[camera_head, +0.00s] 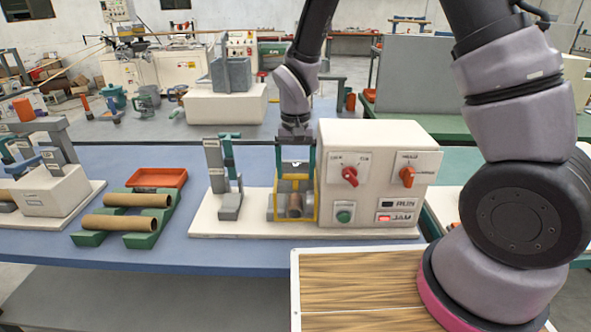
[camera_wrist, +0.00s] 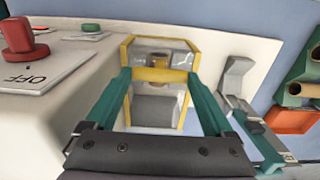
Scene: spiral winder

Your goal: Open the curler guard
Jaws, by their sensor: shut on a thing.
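The curler guard (camera_head: 316,207) is a yellow-framed box with clear panels on the winder, against the left side of its cream control housing (camera_head: 333,205). It stands around a brown roll (camera_head: 295,203). In the wrist view the guard's yellow bar (camera_wrist: 160,75) spans between my teal fingers. My gripper (camera_head: 295,174) reaches down from above, its fingers at the guard's upper part. In the wrist view my gripper (camera_wrist: 160,76) is shut on the guard, a finger at each end of the bar. The exact finger contact is partly hidden.
The housing has a red knob (camera_head: 349,176), an orange knob (camera_head: 407,177) and a green button (camera_head: 343,217). A grey and teal bracket (camera_head: 230,175) stands left of the guard. Brown tubes (camera_head: 119,223) lie on green cradles by an orange tray (camera_head: 173,178).

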